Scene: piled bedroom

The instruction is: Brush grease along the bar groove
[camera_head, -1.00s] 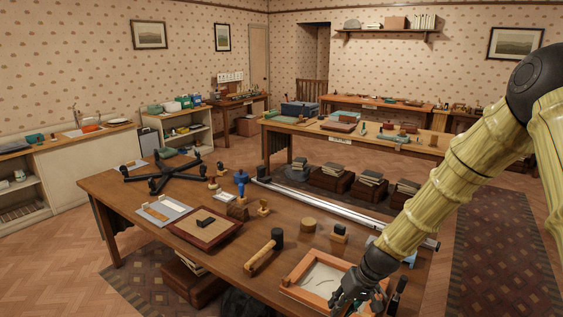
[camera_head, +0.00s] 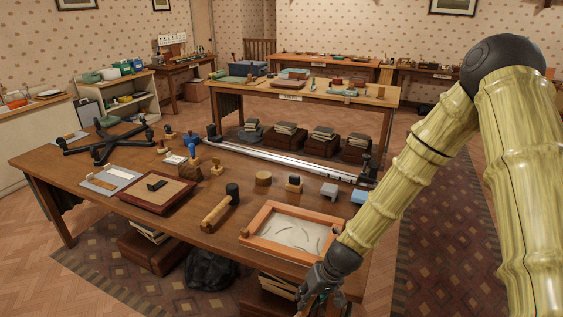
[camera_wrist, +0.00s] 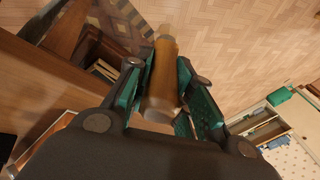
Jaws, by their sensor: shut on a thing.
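The long silver bar (camera_head: 290,162) lies along the far side of the brown worktable, between dark end pieces. A thin dark line runs along it; grease on it is too small to tell. My gripper (camera_head: 322,298) is low at the table's near right corner, well short of the bar. In the wrist view my gripper (camera_wrist: 165,88) is shut on an amber-brown, handle-like rod (camera_wrist: 162,78), held lengthwise between the teal finger pads. Whether the rod is the brush's handle, I cannot tell; no bristles show. A wood-framed tray (camera_head: 268,213) with pale contents lies beside my gripper.
A black star-shaped base (camera_head: 105,145) lies far left. Patterned rug (camera_head: 430,235) covers the right floor.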

